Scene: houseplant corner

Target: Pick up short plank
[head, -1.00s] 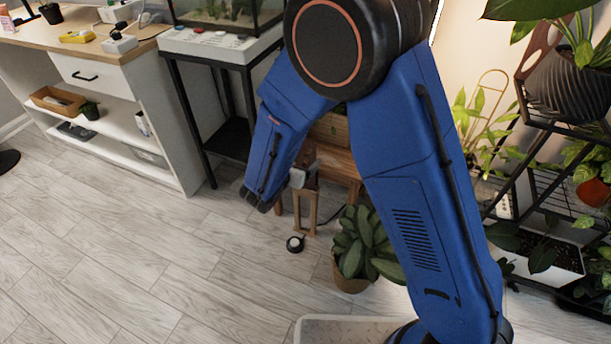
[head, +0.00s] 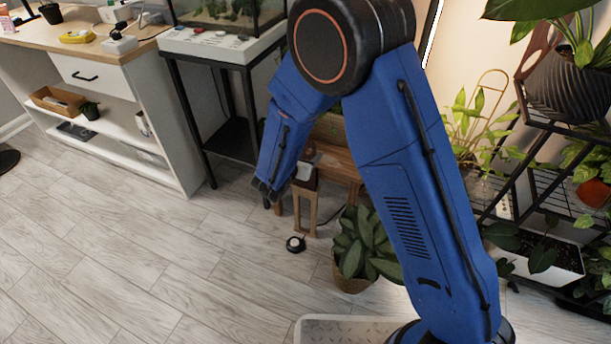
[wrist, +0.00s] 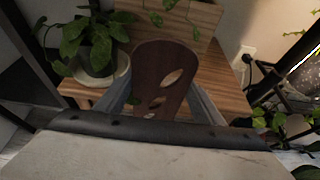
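In the wrist view, a dark brown board (wrist: 150,62) with leaf-shaped holes and a rounded end lies between the two fingers of my gripper (wrist: 159,90). It is the only plank-like loose piece I make out; I cannot tell for sure that it is the short plank. The fingers are spread, one along each side of the board, and I see no clear grip on it. In the head view my gripper (head: 268,192) points down in front of a small wooden bench (head: 340,162). The board is not clearly visible there.
A potted plant (wrist: 95,50) stands on the bench left of the board. A leafy floor plant (head: 360,245) stands in front of the bench. A black side table (head: 225,140) is at left, a black plant shelf (head: 540,180) at right. Floor at left is clear.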

